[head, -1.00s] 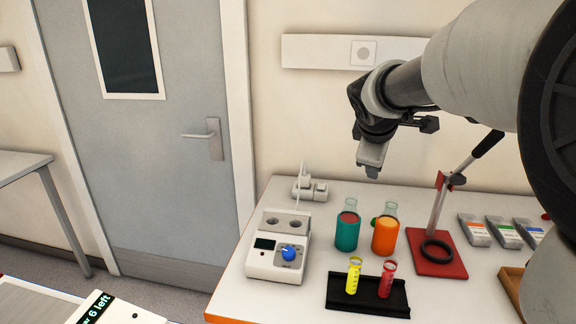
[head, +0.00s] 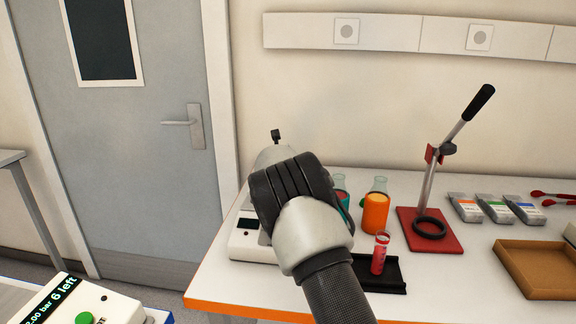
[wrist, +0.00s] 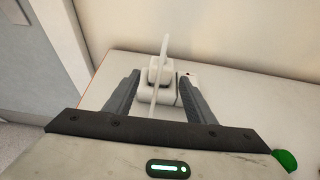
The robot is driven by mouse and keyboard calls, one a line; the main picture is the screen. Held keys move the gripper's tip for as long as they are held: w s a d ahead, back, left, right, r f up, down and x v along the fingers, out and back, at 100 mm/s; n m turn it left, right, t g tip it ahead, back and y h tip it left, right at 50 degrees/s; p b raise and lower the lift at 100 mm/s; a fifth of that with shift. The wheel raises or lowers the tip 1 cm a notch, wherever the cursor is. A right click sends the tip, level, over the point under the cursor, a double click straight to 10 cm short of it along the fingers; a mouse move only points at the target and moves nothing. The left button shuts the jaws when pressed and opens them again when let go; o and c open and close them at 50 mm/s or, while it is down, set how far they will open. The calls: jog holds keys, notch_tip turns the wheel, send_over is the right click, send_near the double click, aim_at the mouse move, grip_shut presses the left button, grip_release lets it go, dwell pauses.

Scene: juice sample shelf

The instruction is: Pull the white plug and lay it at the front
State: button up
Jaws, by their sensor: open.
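The white plug (wrist: 158,72) shows in the wrist view, seated in a white socket block (wrist: 150,97) near the back of the table by the wall. A white cord (wrist: 164,46) rises from it. My gripper (wrist: 160,80) is open in the wrist view, with one dark finger on each side of the plug and a gap visible at both. I cannot tell how far above or around the plug the fingertips are. In the head view my arm hides the plug, the socket block and the fingers.
A white device (head: 248,242) stands at the table's left, partly behind my arm. Farther right are a red-based stand (head: 445,238) and a brown tray (head: 510,262).

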jog(key=p+x, duration=0.4)
jog(key=p, duration=0.1)
jog(key=shift+w+d+r, duration=0.15)
jog(key=shift+d, duration=0.05)
jog(key=p+x, duration=0.1)
jog(key=p, duration=0.2)
jog(key=shift+w+p, duration=0.3)
jog(key=shift+w+a+f+b, duration=0.1)
jog(key=shift+w+f+b, duration=0.1)
jog(key=shift+f, duration=0.15)
jog(key=shift+w+a+f+b, duration=0.1)
jog(key=shift+f+b, duration=0.05)
jog(key=shift+f, duration=0.25)
jog(key=shift+w+d+f, duration=0.1)
jog(key=shift+w+f, duration=0.05)
jog(key=shift+w, duration=0.3)
jog(key=shift+w+d, duration=0.15)
jog(key=shift+d, duration=0.1)
jog(key=c, duration=1.2)
jog(key=shift+o, duration=0.2)
